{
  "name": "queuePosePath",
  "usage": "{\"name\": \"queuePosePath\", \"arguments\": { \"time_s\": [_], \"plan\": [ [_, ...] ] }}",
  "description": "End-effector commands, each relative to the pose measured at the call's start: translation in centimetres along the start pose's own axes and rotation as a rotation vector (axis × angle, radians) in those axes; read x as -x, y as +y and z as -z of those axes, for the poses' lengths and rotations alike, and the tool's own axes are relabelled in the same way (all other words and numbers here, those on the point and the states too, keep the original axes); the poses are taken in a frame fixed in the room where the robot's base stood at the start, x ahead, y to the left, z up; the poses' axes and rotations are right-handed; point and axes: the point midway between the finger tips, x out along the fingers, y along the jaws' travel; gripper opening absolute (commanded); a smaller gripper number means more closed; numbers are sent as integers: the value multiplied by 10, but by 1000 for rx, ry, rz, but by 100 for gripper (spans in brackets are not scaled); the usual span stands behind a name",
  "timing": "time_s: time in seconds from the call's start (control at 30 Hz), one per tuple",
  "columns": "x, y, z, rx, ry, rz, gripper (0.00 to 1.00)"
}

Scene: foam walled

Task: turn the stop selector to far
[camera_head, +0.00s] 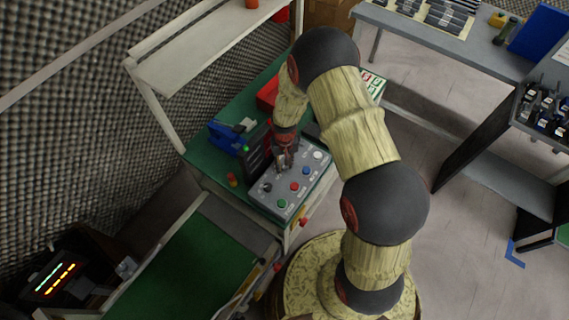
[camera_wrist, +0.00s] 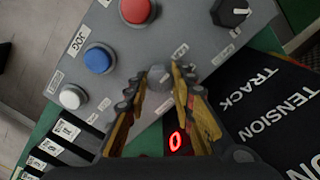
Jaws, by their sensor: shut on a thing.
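A grey control panel (camera_head: 262,198) stands on the green bench, and my gripper (camera_head: 284,165) reaches down over its far side. In the wrist view my gripper (camera_wrist: 160,82) is shut on a small grey knob (camera_wrist: 159,76), with one finger on each side. The fingers hide parts of the knob and its surround. No position words for it can be read, so I cannot tell its setting or confirm it is the stop selector. A separate black knob with a white pointer mark (camera_wrist: 231,12) sits at the panel's upper right; it also shows in the head view (camera_head: 267,188).
Red (camera_wrist: 135,10), blue (camera_wrist: 98,60) and white (camera_wrist: 71,97) buttons lie beside my fingers, with a JOG label near the blue one. A green button (camera_head: 282,204) is at the front. A black display face (camera_wrist: 265,105) shows a red 0. A blue object (camera_head: 227,136) stands left.

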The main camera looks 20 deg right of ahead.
Motion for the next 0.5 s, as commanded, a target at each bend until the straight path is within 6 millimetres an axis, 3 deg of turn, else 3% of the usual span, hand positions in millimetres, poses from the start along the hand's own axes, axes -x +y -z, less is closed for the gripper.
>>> {"name": "queuePosePath", "arguments": {
  "time_s": [0.43, 0.47, 0.5],
  "plan": [
    [0, 0, 1, 10, 2, 0, 0],
    [0, 0, 1, 10, 2, 0, 26],
    [0, 0, 1, 10, 2, 0, 29]
  ]
}}
